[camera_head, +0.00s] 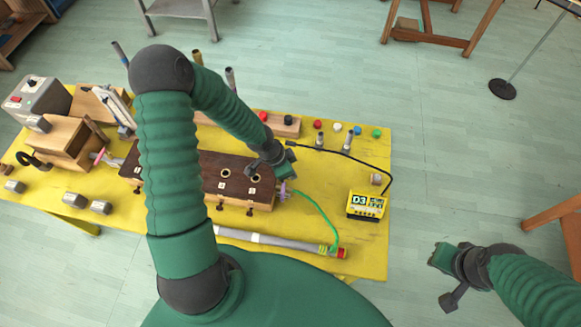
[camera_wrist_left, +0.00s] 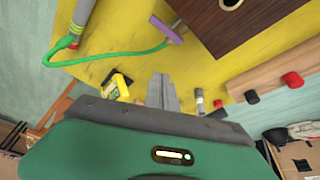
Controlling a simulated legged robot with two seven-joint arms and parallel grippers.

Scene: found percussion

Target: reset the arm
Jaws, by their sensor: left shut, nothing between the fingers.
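My left gripper (camera_head: 287,170) is shut and empty. It hangs above the yellow table (camera_head: 365,240), over the right end of a dark-topped wooden box (camera_head: 240,181) with round holes. In the left wrist view its closed fingers (camera_wrist_left: 162,93) point at the bare yellow top, with nothing between them. My right gripper (camera_head: 447,272) is off the table's right side, over the floor; its finger gap cannot be made out. My left arm hides part of the wooden box and the table behind it.
A yellow meter reading D3 (camera_head: 367,204) stands at the table's right, near a green cable (camera_head: 323,217) and a grey tube (camera_head: 280,241). Behind are a wooden rail with knobs (camera_head: 277,124) and several coloured caps. Wooden boxes (camera_head: 68,140) crowd the left.

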